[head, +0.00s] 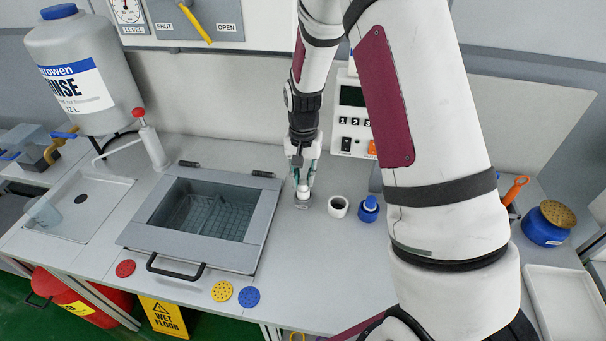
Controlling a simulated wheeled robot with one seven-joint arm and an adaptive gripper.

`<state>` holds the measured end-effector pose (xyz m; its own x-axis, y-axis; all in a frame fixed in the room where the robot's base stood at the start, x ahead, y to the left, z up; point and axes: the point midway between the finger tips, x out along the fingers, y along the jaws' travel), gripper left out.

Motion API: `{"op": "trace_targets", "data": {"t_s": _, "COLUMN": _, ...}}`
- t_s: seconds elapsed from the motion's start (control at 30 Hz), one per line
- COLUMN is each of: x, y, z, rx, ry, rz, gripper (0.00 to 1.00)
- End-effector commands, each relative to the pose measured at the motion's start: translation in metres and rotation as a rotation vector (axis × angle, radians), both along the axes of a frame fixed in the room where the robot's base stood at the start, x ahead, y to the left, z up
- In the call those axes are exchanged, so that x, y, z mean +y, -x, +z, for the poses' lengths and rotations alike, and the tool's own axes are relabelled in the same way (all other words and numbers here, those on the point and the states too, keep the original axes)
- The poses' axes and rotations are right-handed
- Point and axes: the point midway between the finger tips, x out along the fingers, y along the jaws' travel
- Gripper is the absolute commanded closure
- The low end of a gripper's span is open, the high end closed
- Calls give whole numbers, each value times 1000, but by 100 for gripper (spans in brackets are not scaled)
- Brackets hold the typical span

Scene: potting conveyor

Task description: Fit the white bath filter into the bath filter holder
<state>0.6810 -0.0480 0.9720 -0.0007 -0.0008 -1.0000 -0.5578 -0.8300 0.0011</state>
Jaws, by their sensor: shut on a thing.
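My gripper (303,180) points down over the worktop, right of the sunken bath. It is shut on a small white piece, which I take as the white bath filter (303,191). The filter is upright, its top partly hidden by the fingers. Directly below it is a small grey block (302,204) on the worktop, possibly the bath filter holder. I cannot tell whether the filter touches it or sits in it. To the right stand a white cup with a dark opening (338,208) and a small blue piece with a lighter top (369,209).
The bath (256,240) has a grey rim and front handle. Red (125,268), yellow (222,291) and blue (249,297) discs lie in front. A control box (352,125) stands behind my gripper. Worktop in front of the cup is clear.

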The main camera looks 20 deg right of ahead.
Motion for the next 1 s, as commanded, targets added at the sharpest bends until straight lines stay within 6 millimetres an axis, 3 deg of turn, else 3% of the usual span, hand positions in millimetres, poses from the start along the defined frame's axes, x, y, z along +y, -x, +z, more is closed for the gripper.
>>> {"op": "trace_targets", "data": {"t_s": 0.7, "x": 0, "y": 0, "z": -17, "rx": 1, "ry": -1, "rz": 0, "gripper": 100}}
{"op": "trace_targets", "data": {"t_s": 0.73, "x": 0, "y": 0, "z": -16, "rx": 0, "ry": 0, "rz": 0, "gripper": 74}}
{"op": "trace_targets", "data": {"t_s": 0.8, "x": 0, "y": 0, "z": -16, "rx": 0, "ry": 0, "rz": 0, "gripper": 58}}
{"op": "trace_targets", "data": {"t_s": 1.0, "x": 0, "y": 0, "z": -16, "rx": 0, "ry": 0, "rz": 0, "gripper": 55}}
